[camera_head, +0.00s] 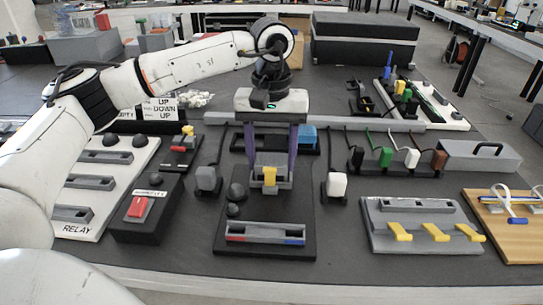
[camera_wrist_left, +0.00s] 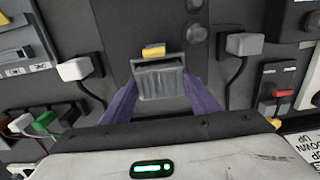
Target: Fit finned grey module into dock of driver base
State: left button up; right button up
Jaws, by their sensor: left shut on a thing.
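My left gripper (camera_head: 271,178) comes down from above with its purple fingers shut on the finned grey module (camera_wrist_left: 160,82). The module has a yellow tab on its front and shows between the fingers in the head view (camera_head: 283,184). It is over the rear part of the dark driver base (camera_head: 290,212); its exact height above the plate is hard to tell. The grey dock (camera_head: 265,228), a long slot marked red and blue, lies at the base's front edge, apart from the module. Dark domes sit on the base's left side. My right gripper is not in view.
A grey plug (camera_head: 206,181) and a white plug (camera_head: 336,185) stand on either side of the base. A red-switch box (camera_head: 145,210) and relay board (camera_head: 100,180) are left. A grey board with yellow levers (camera_head: 415,242) is right.

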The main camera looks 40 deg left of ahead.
aim_at(271, 160)
pick_arm(q)
jog(key=shift+f, duration=0.2)
jog(key=o, duration=1.2)
jog(key=shift+r, duration=0.15)
notch_tip(271, 160, up, 12)
jog(key=p, duration=0.1)
jog(key=shift+p, duration=0.4)
